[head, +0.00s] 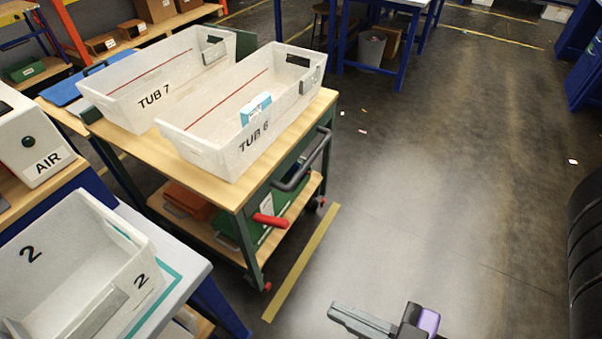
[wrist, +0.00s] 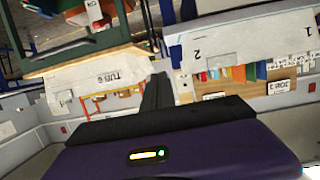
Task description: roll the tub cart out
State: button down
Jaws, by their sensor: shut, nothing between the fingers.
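The tub cart (head: 232,196) stands at the left centre of the head view, with a wooden top, green frame and red casters. Two white tubs sit on it: TUB 7 (head: 150,90) and TUB 6 (head: 212,145). A dark grey push handle (head: 303,163) runs along its right end, with a red lever (head: 270,220) below. My gripper (head: 338,315) is low in the head view, right of the cart and apart from it. The wrist view shows my gripper (wrist: 156,92) shut and empty, with TUB 6 upside down behind it.
A bench with white bin 2 (head: 75,265) and the AIR box (head: 32,140) stand left of the cart. A yellow floor line (head: 300,265) passes the cart's right end. Blue tables (head: 385,55) stand behind. The floor to the right is largely clear, with small scraps.

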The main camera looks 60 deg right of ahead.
aim_at(311, 159)
jog(key=c, duration=2)
grip_release()
jog(key=o, duration=0.7)
jog(key=f, duration=0.1)
jog(key=w+b, duration=0.1)
jog(key=f+b, duration=0.1)
jog(key=shift+w+d+f+h, duration=0.25)
jog(key=shift+d+f+h, duration=0.05)
jog(key=shift+f, duration=0.05)
jog(key=shift+o, duration=0.2)
jog(key=w+d+f+n+t+h+b, duration=0.1)
jog(key=w+d+f+n+h+b, duration=0.45)
jog(key=w+d+f+b, duration=1)
jog(key=w+d+h+b, duration=0.1)
jog(key=w+d, duration=0.3)
jog(key=d, duration=0.5)
jog(key=w+d+n+g+h+b, duration=0.1)
jog(key=w+d+h, duration=0.3)
jog(key=d, duration=0.4)
jog(key=w+d+n+h+b, duration=0.1)
jog(key=w+d+h, duration=0.1)
jog(key=w+d, duration=0.4)
jog(key=shift+d+f+g+h, duration=0.1)
jog(key=shift+d+g+h, duration=0.1)
jog(key=shift+d, duration=0.75)
jog(key=shift+d+f+g+h, duration=0.1)
jog(key=shift+d+g, duration=0.1)
jog(key=shift+d, duration=0.7)
